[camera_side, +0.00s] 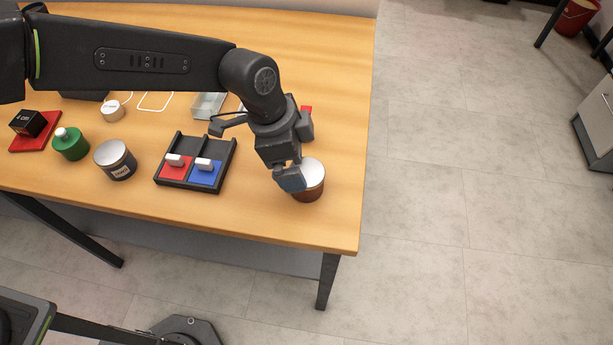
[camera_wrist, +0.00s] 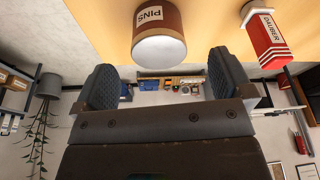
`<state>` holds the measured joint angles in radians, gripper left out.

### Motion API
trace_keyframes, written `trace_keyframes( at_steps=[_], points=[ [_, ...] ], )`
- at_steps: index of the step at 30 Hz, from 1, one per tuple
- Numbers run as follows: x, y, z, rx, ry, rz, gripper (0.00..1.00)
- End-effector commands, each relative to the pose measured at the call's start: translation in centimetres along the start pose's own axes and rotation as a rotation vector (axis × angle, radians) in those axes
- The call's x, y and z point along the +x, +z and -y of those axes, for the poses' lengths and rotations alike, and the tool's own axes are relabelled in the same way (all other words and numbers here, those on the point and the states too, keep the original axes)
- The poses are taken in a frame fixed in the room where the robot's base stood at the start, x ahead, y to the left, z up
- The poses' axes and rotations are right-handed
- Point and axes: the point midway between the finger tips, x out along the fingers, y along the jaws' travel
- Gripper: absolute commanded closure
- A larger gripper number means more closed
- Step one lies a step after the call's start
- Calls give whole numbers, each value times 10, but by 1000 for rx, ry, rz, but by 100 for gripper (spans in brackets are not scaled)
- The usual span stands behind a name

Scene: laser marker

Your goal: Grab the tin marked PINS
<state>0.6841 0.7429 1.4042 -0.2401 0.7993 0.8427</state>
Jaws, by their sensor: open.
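The tin marked PINS (camera_wrist: 158,30) is brown-red with a pale label and a light lid. In the wrist view it is at the top, ahead of the gap between my fingers, and its label reads upside down. In the side view the brown tin (camera_side: 311,190) stands upright near the table's right front corner, partly hidden by my gripper (camera_side: 291,180). My gripper is open and empty, close beside the tin. In the wrist view its two dark fingers (camera_wrist: 165,80) stand wide apart; whether either touches the tin cannot be told.
A red-and-white DAUBER container (camera_wrist: 265,38) is right of the tin in the wrist view. Left of my gripper in the side view are a black tray (camera_side: 177,144) with red and blue pieces, a dark tin (camera_side: 119,168) and a green bottle (camera_side: 72,147). The table edge is close.

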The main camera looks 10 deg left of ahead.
Motion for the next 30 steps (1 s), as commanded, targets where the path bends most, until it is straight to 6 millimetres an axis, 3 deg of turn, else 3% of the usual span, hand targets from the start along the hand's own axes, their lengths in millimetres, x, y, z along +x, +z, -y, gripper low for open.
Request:
trace_keyframes(
  at_steps=[8, 18, 26, 30],
  points=[
    [23, -1, -1, 0, 1, 0, 2],
    [66, -4, -3, -1, 0, 0, 2],
    [68, -4, -3, -1, -1, -1, 2],
    [68, -4, -3, -1, -1, -1, 13]
  ],
)
